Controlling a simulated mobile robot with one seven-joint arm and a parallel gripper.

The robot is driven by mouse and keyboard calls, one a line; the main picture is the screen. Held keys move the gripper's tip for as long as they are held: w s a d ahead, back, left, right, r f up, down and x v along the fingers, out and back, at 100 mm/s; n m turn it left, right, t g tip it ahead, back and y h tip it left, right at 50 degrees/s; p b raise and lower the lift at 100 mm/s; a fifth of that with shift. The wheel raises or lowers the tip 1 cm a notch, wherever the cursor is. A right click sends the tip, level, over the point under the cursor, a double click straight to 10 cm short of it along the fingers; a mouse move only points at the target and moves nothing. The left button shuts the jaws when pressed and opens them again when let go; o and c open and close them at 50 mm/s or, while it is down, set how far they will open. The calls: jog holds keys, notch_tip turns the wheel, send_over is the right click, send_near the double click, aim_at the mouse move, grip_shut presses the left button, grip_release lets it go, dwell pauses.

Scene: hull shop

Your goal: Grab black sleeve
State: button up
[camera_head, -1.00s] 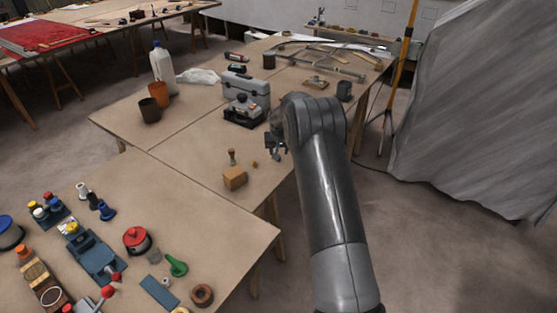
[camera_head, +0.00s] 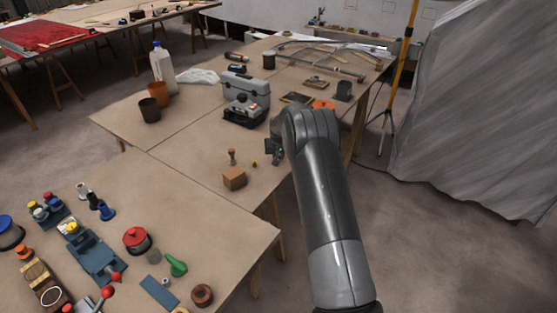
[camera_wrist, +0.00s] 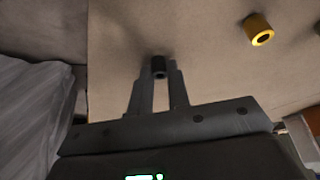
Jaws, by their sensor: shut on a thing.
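The black sleeve (camera_wrist: 158,66) is a small dark ring, held between the tips of my gripper's two fingers in the wrist view. My gripper (camera_wrist: 158,78) is shut on it, low over the tan tabletop. I cannot tell whether the sleeve touches the board. In the head view my gripper (camera_head: 273,152) is at the right part of the middle table, and the sleeve cannot be made out there. A yellow sleeve (camera_wrist: 258,29) stands apart, to the upper right in the wrist view. It also shows as a small yellow spot in the head view (camera_head: 254,164).
A wooden block (camera_head: 234,178) and a stamp-like wooden piece (camera_head: 232,157) stand left of my gripper. A grey toolbox (camera_head: 245,87) stands behind. The near table (camera_head: 215,230) holds many small parts. A grey sheet (camera_head: 475,110) hangs at the right.

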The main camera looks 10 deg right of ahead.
grip_shut()
jog(key=shift+r, duration=0.1)
